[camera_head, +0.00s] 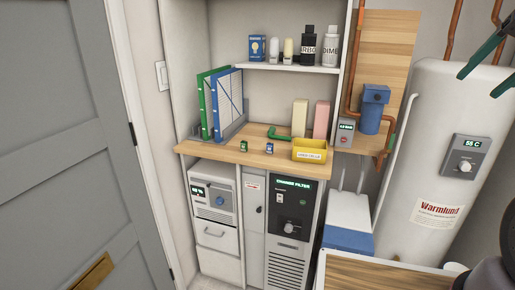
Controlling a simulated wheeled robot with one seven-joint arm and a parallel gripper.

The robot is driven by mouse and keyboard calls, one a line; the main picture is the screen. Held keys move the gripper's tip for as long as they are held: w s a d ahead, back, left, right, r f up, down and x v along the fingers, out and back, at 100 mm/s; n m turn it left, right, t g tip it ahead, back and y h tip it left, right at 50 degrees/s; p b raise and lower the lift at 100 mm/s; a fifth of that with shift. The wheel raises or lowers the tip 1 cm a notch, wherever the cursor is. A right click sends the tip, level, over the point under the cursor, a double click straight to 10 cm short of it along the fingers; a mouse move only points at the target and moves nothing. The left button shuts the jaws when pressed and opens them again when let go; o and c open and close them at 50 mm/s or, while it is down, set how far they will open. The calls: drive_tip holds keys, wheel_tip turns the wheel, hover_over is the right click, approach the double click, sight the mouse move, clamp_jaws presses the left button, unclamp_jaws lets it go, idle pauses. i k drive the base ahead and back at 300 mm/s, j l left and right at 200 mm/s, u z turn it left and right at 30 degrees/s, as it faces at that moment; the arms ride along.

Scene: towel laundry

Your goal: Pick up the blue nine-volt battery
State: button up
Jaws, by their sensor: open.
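A small blue block, which looks like the blue nine-volt battery (269,148), stands on the wooden counter (220,150) near its front edge. A similar small green block (244,146) stands just left of it, apart from it. My gripper (482,84) shows only in part at the upper right edge, as two dark green fingers spread apart. It is open with nothing visible between the fingers. It is far to the right of the blue battery, in front of the white tank.
A yellow bin (309,156) with a label stands right of the battery. Behind are a green bent tool (279,134), upright blocks and framed filters (222,103). A shelf (290,67) with bottles hangs above. A white water tank (435,140) stands right; a grey door (60,130) left.

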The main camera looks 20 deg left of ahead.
sight(269, 146)
drive_tip(key=z, duration=1.35)
drive_tip(key=u, duration=2.25)
drive_tip(key=i+l+u, duration=0.2)
drive_tip(key=l, duration=0.15)
drive_tip(key=i+l+u, duration=0.15)
drive_tip(key=l, duration=0.25)
drive_tip(key=i+l+u, duration=0.2)
drive_tip(key=l, duration=0.2)
drive_tip(key=k, duration=0.05)
